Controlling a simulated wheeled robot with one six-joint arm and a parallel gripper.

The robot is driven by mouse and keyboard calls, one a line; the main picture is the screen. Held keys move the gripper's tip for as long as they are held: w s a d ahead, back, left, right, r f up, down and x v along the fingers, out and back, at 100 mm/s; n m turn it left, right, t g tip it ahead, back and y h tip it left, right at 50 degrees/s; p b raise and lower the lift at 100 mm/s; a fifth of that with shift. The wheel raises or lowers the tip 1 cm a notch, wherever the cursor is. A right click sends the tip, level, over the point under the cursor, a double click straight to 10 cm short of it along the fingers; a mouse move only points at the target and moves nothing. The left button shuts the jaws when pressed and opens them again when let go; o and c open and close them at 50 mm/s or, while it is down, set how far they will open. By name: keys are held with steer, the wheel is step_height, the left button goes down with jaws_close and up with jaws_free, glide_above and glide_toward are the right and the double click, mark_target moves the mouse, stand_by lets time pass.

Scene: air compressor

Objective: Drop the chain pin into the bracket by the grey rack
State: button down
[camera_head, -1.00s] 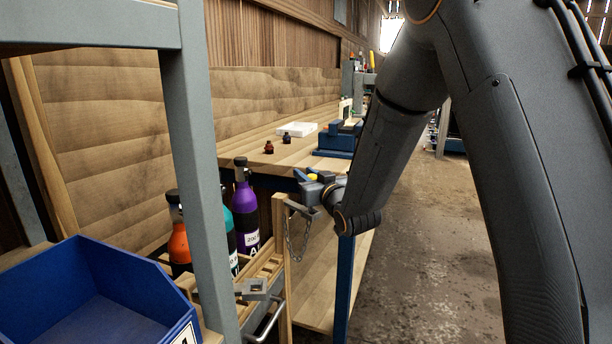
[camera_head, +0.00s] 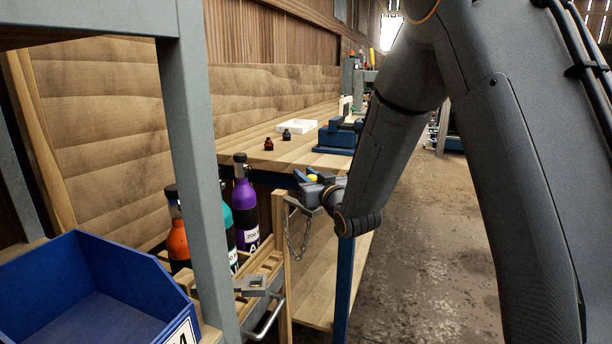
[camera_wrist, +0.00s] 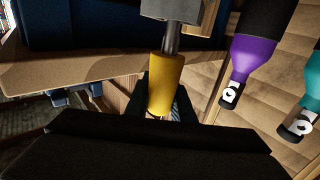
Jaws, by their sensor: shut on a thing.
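The chain pin has a yellow grip (camera_wrist: 165,85) and a steel shaft; in the head view only a bit of its yellow grip (camera_head: 312,178) shows. My gripper (camera_head: 305,178) is shut on the yellow grip. In the wrist view the shaft runs up to a grey block (camera_wrist: 170,9); I cannot tell whether it is in it or only in front. A chain (camera_head: 297,240) hangs in a loop below my gripper, beside a wooden post (camera_head: 286,300). The grey bracket (camera_head: 256,284) with a square opening sits lower left, right beside the grey rack's upright (camera_head: 198,170).
A blue bin (camera_head: 90,270) stands at the lower left. A workbench (camera_head: 240,155) holds small bottles, a white tray (camera_head: 296,126) and a blue vise (camera_head: 336,138). The floor at right is clear.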

steer(key=shift+f+b, duration=0.8)
steer(key=shift+f, duration=0.5)
stand_by(0.5)
steer(key=c, duration=1.5)
jaws_free()
steer(key=shift+o, duration=0.2)
